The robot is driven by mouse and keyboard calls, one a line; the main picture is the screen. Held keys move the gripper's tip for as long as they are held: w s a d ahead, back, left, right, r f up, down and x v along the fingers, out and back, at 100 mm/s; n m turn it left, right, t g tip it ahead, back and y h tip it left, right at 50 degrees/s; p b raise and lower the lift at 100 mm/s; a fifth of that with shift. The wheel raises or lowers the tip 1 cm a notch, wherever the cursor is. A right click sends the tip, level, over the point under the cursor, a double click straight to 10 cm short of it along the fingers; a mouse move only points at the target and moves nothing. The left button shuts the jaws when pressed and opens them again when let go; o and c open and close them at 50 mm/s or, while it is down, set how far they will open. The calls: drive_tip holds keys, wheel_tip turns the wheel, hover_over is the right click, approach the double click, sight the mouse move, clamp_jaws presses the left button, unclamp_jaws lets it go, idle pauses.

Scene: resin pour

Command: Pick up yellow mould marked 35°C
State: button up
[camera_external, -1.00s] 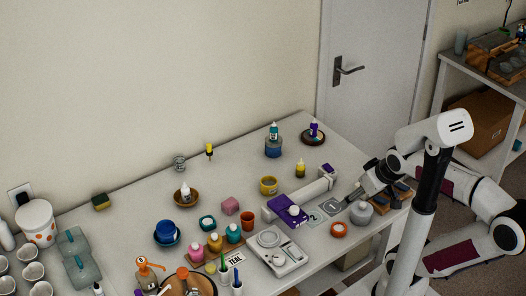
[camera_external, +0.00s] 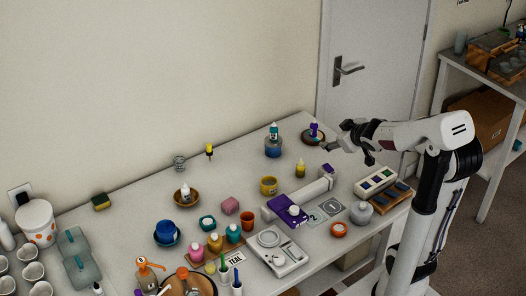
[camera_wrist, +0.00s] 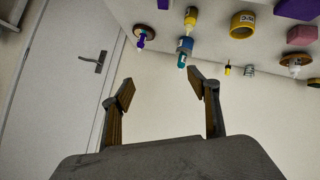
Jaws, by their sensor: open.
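A yellow round mould (camera_external: 268,185) like a short hollow cylinder stands on the table, left of the white bar. In the wrist view the yellow mould (camera_wrist: 242,25) shows at the top right with a small dark label on its side, too small to read. My gripper (camera_external: 324,146) is above the back right of the table, near the purple-capped bottle, well right of the mould. In the wrist view my gripper (camera_wrist: 161,89) has its fingers wide apart with nothing between them.
A blue jar topped with a teal bottle (camera_external: 273,147) and a purple bottle on a brown dish (camera_external: 313,134) stand at the back. A yellow bottle (camera_external: 300,168) is right of the mould. A purple block (camera_external: 286,208) and pink cube (camera_external: 230,205) are nearer the front.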

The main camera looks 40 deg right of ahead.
drive_tip(key=w+a+f+n+t+y, duration=0.1)
drive_tip(key=w+f+n+y, duration=0.35)
drive_tip(key=w+f, duration=0.35)
drive_tip(key=a+f+y, duration=0.1)
drive_tip(key=f+y, duration=0.1)
drive_tip(key=s+a+f+n+g+y, duration=0.1)
drive_tip(key=a+f+y, duration=0.1)
drive_tip(key=f+y, duration=0.1)
drive_tip(key=s+a+f+n+g+y, duration=0.1)
drive_tip(key=a+f+y, duration=0.1)
drive_tip(key=f, duration=0.1)
drive_tip(key=shift+a+y, duration=0.15)
drive_tip(key=shift+y, duration=0.1)
drive_tip(key=shift+s+a+f+y, duration=0.25)
drive_tip(key=shift+s+f+y, duration=0.05)
drive_tip(key=shift+s+y, duration=0.15)
drive_tip(key=shift+x, duration=3.4)
drive_tip(key=shift+a+f, duration=0.1)
drive_tip(key=shift+f, duration=0.05)
